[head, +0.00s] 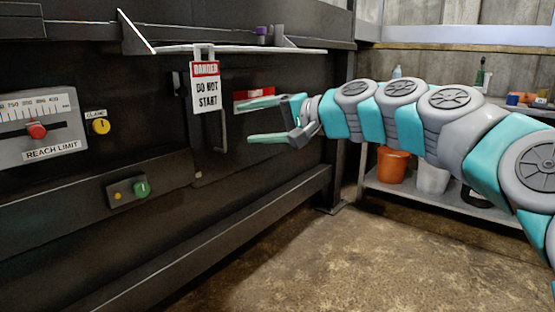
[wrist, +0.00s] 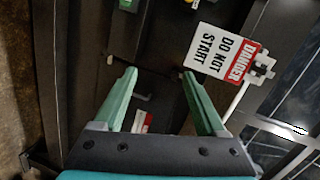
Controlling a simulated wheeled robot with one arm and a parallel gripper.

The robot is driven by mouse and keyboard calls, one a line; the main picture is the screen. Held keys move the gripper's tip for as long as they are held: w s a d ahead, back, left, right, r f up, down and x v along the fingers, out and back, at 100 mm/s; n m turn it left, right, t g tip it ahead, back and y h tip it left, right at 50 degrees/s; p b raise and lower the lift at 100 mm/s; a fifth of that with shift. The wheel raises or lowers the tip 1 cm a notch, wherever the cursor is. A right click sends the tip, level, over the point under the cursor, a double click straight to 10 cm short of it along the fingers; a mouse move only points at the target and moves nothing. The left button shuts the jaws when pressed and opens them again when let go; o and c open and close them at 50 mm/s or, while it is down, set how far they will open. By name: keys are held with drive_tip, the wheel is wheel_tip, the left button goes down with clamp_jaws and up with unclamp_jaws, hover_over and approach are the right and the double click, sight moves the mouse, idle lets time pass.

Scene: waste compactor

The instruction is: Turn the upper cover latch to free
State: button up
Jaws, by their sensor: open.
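My gripper (head: 253,120) is open and empty in front of the dark machine panel, to the right of the hanging tag. In the wrist view its two green fingers (wrist: 158,74) point at the panel with a clear gap between them. A dark upright bar (head: 223,130) with a pale lower end stands on the panel left of the fingertips. In the wrist view a pale tip (wrist: 140,97) shows between the fingers. I cannot tell for certain which dark part is the upper cover latch; the surfaces are very dark.
A "DANGER DO NOT START" tag (head: 206,88) hangs from the pale rail (head: 250,49), close to the fingers. A red and white label (head: 240,97) is partly behind my gripper. A yellow clamp knob (head: 101,126) and green button (head: 141,188) are left. Floor (head: 290,250) is clear.

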drive_tip(key=s+f+n+g+h+p, duration=0.4)
drive_tip(key=s+f+h, duration=0.2)
drive_tip(key=s+f, duration=0.85)
drive_tip(key=s+d+f+g+h+p, duration=0.1)
drive_tip(key=s+d+f+g+h, duration=0.1)
drive_tip(key=s+d+f, duration=0.2)
drive_tip(key=s+d+f+g+h+p, duration=0.1)
drive_tip(key=s+d+f+h, duration=0.2)
drive_tip(key=s+d, duration=0.6)
drive_tip(key=s+d+f+g+h+p, duration=0.1)
drive_tip(key=s+d+f, duration=0.5)
drive_tip(key=s, duration=0.6)
drive_tip(key=shift+d+f+g+h+p, duration=0.35)
drive_tip(key=shift+f+g+h, duration=0.35)
drive_tip(key=shift+g+h, duration=0.1)
